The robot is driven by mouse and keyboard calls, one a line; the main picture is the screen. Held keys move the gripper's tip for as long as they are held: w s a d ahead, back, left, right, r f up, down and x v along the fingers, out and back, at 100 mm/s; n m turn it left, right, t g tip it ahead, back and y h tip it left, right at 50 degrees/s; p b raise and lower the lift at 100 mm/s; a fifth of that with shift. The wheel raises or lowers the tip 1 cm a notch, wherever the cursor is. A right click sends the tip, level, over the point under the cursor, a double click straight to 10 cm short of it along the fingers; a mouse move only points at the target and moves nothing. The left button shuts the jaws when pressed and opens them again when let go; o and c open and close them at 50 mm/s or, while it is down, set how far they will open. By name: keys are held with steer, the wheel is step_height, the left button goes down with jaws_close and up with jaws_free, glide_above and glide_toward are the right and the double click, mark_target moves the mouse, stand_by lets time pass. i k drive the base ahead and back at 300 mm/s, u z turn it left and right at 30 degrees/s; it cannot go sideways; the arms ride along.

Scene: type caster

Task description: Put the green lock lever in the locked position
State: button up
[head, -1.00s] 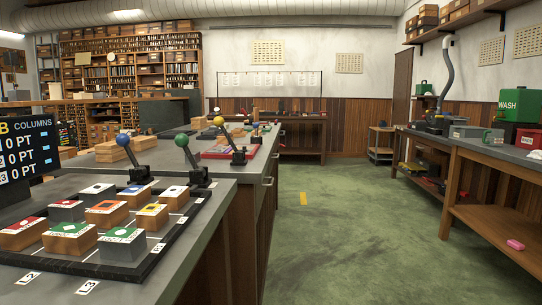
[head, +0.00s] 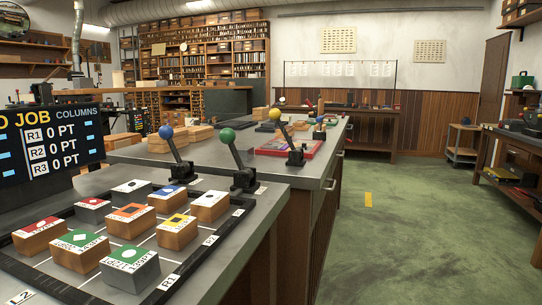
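The green lock lever (head: 236,156) stands on the near grey counter, behind the block board. It has a green ball knob on a black shaft and a black base, and leans up to the left. A blue-knobbed lever (head: 176,155) stands to its left and farther back. A yellow-knobbed lever (head: 286,138) stands farther away to the right. All three lean in a similar way. My gripper is in neither head picture, and nothing touches the green lever.
A black-edged board (head: 188,239) on the near counter (head: 268,187) holds several wooden and grey blocks with coloured tops. A black job screen (head: 50,148) stands at the left. The green floor (head: 390,240) right of the counters is clear. A trolley (head: 463,142) stands far right.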

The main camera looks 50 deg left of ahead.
mark_target(227, 136)
steer(key=u, duration=0.05)
steer(key=i, duration=1.95)
steer(key=u, duration=3.5)
steer(key=k, duration=1.3)
steer(key=z, duration=0.85)
steer(key=i, duration=1.1)
steer(key=u, duration=0.15)
